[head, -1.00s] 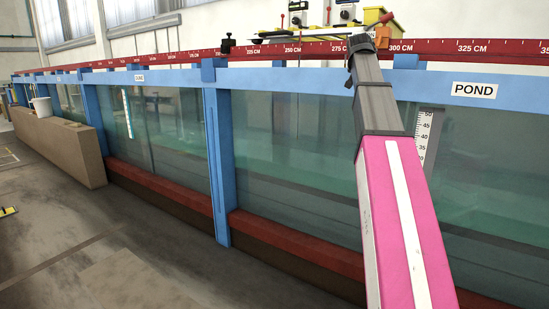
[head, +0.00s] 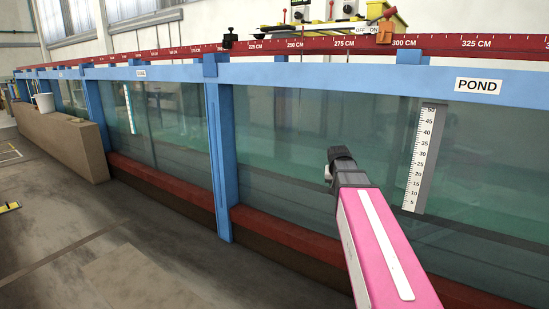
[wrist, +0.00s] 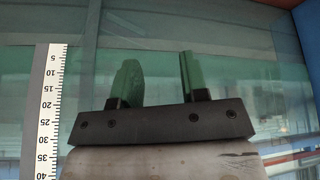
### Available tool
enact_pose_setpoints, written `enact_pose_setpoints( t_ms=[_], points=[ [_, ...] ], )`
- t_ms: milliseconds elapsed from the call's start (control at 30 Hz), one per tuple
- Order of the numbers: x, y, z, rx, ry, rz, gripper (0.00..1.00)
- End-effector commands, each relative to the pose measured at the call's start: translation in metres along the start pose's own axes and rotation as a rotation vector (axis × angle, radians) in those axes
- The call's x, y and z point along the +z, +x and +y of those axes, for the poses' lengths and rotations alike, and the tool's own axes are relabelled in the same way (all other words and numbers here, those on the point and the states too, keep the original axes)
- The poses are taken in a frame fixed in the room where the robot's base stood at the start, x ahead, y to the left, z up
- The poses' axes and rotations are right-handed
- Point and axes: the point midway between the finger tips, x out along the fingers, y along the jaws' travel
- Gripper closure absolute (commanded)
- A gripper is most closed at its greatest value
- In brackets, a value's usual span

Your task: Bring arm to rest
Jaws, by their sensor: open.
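My arm is pink with a white stripe and a dark end, and it reaches up from the lower right in the head view. My gripper (head: 341,160) is a small dark shape in front of the glass, below the flume's top rail. In the wrist view my gripper (wrist: 158,80) shows two greenish fingers standing apart with nothing between them. Beyond the fingers is the green-tinted glass of the flume (head: 285,140).
A white depth scale (head: 420,160) stands on the glass right of my gripper; it also shows in the wrist view (wrist: 48,115). A blue post (head: 220,160) is to the left. A red ruler rail (head: 470,43) runs along the top. A white bucket (head: 43,102) sits on a low block (head: 60,138).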

Motion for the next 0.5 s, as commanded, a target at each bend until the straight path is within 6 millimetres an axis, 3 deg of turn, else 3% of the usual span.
enact_pose_setpoints(
  t_ms=[33,200,500],
  points=[
    [0.024,0.013,-0.003,-0.005,-0.016,-0.03,0.6],
    [0.087,0.05,-0.013,-0.025,-0.065,-0.123,0.6],
    [0.202,0.096,-0.024,-0.065,-0.148,-0.282,0.6]
  ],
)
